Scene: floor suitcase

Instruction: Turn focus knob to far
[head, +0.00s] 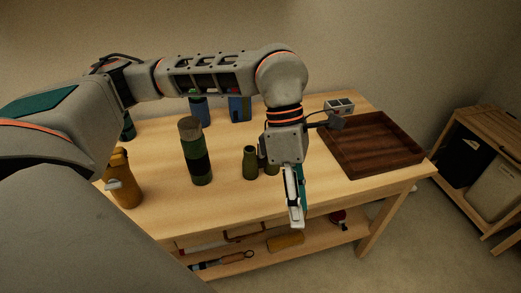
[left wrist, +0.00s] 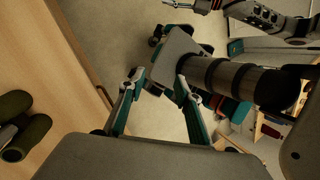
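Dark green binoculars (head: 250,163) stand upright on the wooden table, just left of my left gripper in the head view. Their barrels also show at the left edge of the left wrist view (left wrist: 30,132). The focus knob is not clearly visible; the middle of the binoculars is dark and partly behind my gripper. My left gripper (head: 296,218) points down near the table's front edge, apart from the binoculars. In the left wrist view its two fingers (left wrist: 159,78) are spread with nothing between them. My right gripper (left wrist: 204,6) shows small at the top of that view; its finger state is unclear.
A green-and-black flask (head: 197,155) and a yellow bottle (head: 123,180) stand to the left. Blue containers (head: 240,108) stand behind. A lower shelf (head: 320,232) holds tools.

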